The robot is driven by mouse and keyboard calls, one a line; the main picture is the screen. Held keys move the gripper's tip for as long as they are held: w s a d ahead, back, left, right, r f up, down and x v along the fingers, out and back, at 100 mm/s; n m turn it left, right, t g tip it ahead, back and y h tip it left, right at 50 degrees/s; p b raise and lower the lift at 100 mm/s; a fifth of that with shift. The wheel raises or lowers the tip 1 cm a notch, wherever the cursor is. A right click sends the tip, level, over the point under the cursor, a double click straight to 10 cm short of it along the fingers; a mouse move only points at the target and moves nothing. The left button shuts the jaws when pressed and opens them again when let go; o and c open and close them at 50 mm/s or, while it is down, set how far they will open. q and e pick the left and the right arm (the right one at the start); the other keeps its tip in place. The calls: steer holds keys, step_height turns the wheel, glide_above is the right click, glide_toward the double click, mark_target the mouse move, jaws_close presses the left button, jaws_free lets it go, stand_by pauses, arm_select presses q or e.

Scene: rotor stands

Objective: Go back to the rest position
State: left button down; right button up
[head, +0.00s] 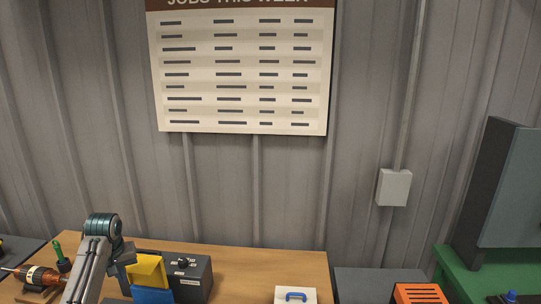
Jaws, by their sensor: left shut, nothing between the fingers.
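My left arm rises from the bottom edge at the lower left of the head view. My left gripper (125,260) is beyond its teal wrist joint, small and partly hidden, shut with nothing held. It is above the wooden table (245,268), just left of a yellow block (148,270). A copper-wound rotor (38,276) lies on a stand at the far left of the table. My right gripper is not in view.
A blue block (152,295) and a dark box with a knob (188,276) stand near the gripper. A green-handled tool (57,249) is by the rotor. A blue-handled white box (295,297) is right of centre. The table's back middle is clear before the metal wall.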

arm_select(q)
steer(key=shift+s+d+f, duration=0.3)
steer(key=shift+d+f, duration=0.1)
steer(key=shift+f, duration=0.25)
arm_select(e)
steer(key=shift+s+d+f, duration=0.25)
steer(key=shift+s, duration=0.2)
arm_select(q)
steer(key=shift+a+f, duration=0.1)
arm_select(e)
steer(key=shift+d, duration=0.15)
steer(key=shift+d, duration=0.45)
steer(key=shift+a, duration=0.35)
